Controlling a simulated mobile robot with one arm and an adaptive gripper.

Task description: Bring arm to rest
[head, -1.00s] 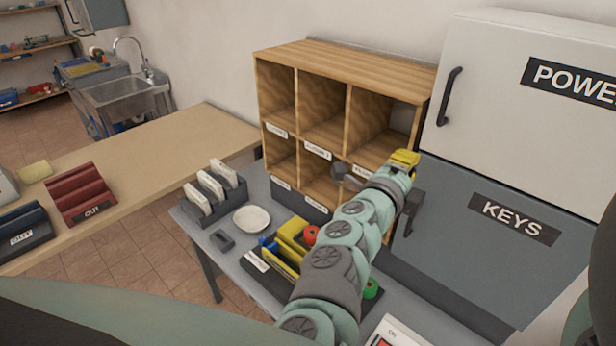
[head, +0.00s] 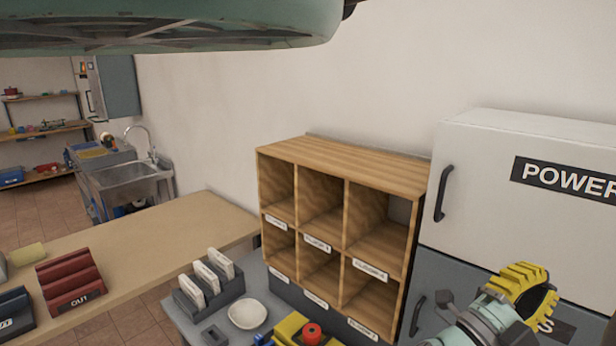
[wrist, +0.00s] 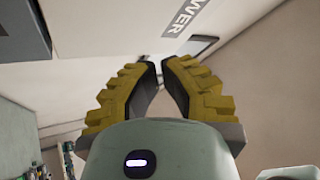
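My gripper (head: 548,287) has yellow ridged fingers and is at the lower right of the head view, in front of the grey and white cabinets. The wrist view shows both fingers (wrist: 161,68) angled toward each other, with a narrow gap between the tips. Nothing shows between them. The wrist view looks up past a cabinet with a POWER label (wrist: 187,15). Much of my arm is raised across the top of the head view, and its middle is out of view.
A wooden pigeonhole shelf (head: 345,152) stands on the grey table (head: 178,318), left of the white POWER cabinet (head: 480,190). A white dish (head: 248,314), a card rack (head: 210,288) and a red button (head: 312,333) are below. A wooden counter (head: 150,240) is at left.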

